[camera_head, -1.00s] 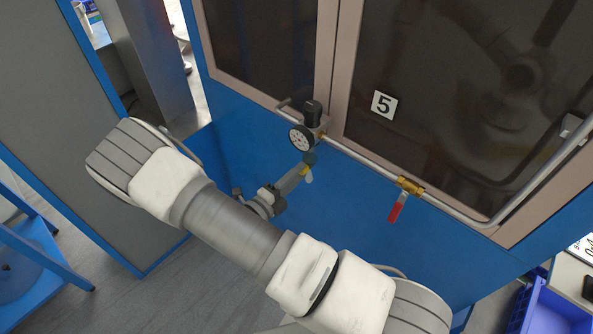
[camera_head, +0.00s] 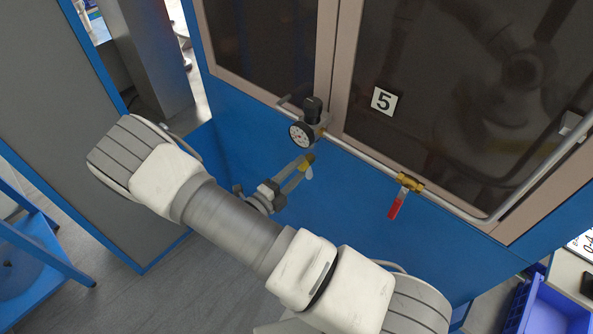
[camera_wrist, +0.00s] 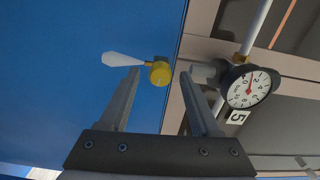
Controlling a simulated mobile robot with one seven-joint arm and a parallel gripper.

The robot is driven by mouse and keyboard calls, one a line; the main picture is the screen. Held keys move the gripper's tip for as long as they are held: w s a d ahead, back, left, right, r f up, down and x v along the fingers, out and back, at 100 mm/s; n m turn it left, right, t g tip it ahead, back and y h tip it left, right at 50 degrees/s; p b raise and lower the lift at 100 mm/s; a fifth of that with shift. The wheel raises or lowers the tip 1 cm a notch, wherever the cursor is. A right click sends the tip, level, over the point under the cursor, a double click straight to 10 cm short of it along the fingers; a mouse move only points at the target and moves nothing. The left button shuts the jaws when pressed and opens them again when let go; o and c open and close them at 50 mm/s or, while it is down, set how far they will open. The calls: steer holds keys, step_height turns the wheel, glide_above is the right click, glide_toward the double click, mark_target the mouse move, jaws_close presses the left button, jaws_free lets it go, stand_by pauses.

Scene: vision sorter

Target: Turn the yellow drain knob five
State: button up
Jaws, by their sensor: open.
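The yellow drain knob (camera_wrist: 160,74) is a small round yellow piece with a pale lever pointing left in the wrist view. In the head view the knob (camera_head: 310,158) is small, below the pressure gauge, with the pale lever hanging down. My gripper (camera_wrist: 158,80) is open, its two fingers apart, with the knob showing between and just beyond the tips. The pale lever reaches out past the left finger. In the head view my gripper (camera_head: 300,167) points up and right at the knob. I cannot tell whether either finger touches it.
A round pressure gauge (camera_head: 300,134) sits on the pipe above the knob; it is close to the right finger in the wrist view (camera_wrist: 248,88). A brass valve with a red handle (camera_head: 398,204) is to the right. A sign "5" (camera_head: 384,101) is on the dark window.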

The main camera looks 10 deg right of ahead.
steer(key=shift+s+a, duration=0.1)
steer(key=b+v, duration=0.1)
steer(key=v, duration=1.6)
steer(key=shift+r, duration=0.1)
